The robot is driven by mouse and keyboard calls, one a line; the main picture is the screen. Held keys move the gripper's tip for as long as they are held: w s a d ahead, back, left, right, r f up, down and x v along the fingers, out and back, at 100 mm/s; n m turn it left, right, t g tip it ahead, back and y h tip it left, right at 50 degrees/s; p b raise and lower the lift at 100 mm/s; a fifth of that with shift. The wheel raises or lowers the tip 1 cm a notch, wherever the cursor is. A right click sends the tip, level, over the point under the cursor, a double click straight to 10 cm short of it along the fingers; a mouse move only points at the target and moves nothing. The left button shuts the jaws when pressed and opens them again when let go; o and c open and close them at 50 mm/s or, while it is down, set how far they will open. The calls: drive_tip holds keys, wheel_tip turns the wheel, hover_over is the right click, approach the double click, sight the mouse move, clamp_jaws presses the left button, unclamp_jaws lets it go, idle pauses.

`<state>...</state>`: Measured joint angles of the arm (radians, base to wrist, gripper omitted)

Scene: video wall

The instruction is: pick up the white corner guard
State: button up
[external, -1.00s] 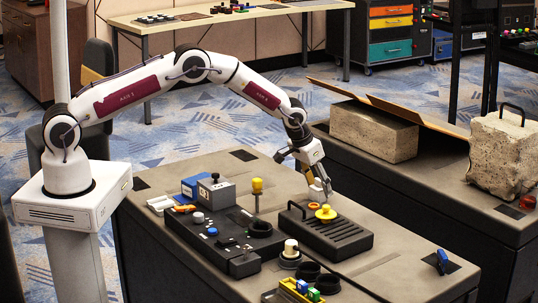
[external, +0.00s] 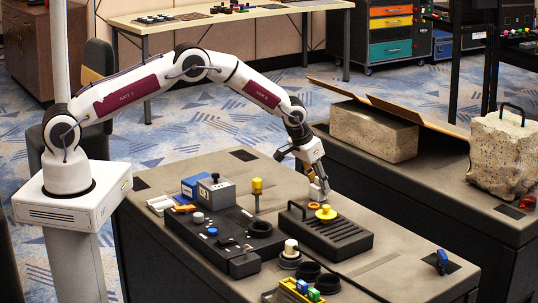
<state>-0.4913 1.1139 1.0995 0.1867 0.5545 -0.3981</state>
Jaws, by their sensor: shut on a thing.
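My gripper (external: 319,194) points down over the near table, just behind the black ribbed box (external: 338,237). Its fingers are shut on a small pale piece, which looks like the white corner guard. The fingers hide most of it, so its shape and whether it touches the table cannot be told. An orange ring (external: 314,206) lies just below the fingertips, and a yellow knob (external: 326,212) sits on the ribbed box close in front.
A black control panel (external: 222,240), a grey box (external: 216,192) and a yellow-topped post (external: 257,187) stand to the left. A yellow tray (external: 298,291) is at the front.

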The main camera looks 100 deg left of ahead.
drive_tip(key=shift+r, duration=4.75)
